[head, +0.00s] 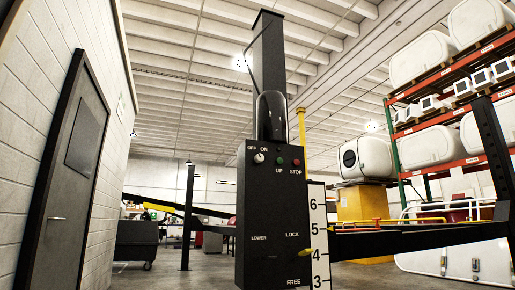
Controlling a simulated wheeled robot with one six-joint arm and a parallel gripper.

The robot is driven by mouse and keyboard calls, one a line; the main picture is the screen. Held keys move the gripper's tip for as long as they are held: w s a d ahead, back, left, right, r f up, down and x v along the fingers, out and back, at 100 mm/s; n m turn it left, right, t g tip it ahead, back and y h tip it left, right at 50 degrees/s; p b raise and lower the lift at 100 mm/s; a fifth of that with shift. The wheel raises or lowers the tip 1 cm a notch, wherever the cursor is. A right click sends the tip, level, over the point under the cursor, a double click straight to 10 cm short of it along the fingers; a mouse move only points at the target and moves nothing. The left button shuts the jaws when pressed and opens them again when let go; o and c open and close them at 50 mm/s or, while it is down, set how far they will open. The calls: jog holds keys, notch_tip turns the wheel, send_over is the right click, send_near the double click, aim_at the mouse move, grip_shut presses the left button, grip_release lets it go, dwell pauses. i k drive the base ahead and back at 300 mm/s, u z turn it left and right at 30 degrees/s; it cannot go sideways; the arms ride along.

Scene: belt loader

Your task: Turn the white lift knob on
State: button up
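The white lift knob (259,158) is at the upper left of the black control panel (270,205), in the middle of the head view. The words OFF and ON are printed above it, OFF at the left and ON at the right. The knob is small, and I cannot tell which word it points to. A green button (280,160) labelled UP and a red button (296,162) labelled STOP sit to its right. Nothing covers the knob. My gripper is not in view.
A dark column (268,55) rises behind the panel. A white number scale (319,235) stands at the panel's right. A grey door (65,180) is at the left, a loaded rack (450,90) at the right.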

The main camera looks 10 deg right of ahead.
aim_at(259, 158)
jog(key=u, duration=0.65)
jog(key=i, duration=1.05)
jog(key=z, duration=0.25)
